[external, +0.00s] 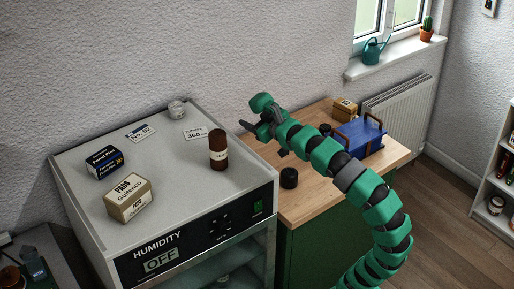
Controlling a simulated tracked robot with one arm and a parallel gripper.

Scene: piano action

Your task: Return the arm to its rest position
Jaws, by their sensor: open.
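My arm, a chain of green and black segments, rises from the lower right and arcs up and to the left. My gripper (248,127) is at its end, open and empty. It is in the air near the right edge of the grey humidity cabinet (171,196), to the upper right of a brown bottle (218,150) standing on the cabinet top. The gripper is small in the picture and its fingers point left. The cabinet's front panel reads "HUMIDITY OFF".
On the cabinet top are a dark blue box (104,162), a tan box (128,198), labels and a small jar (177,109). The wooden worktop (307,205) holds a black cylinder (289,178), a blue case (360,138) and a cardboard box (345,108). A radiator (402,106) stands behind.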

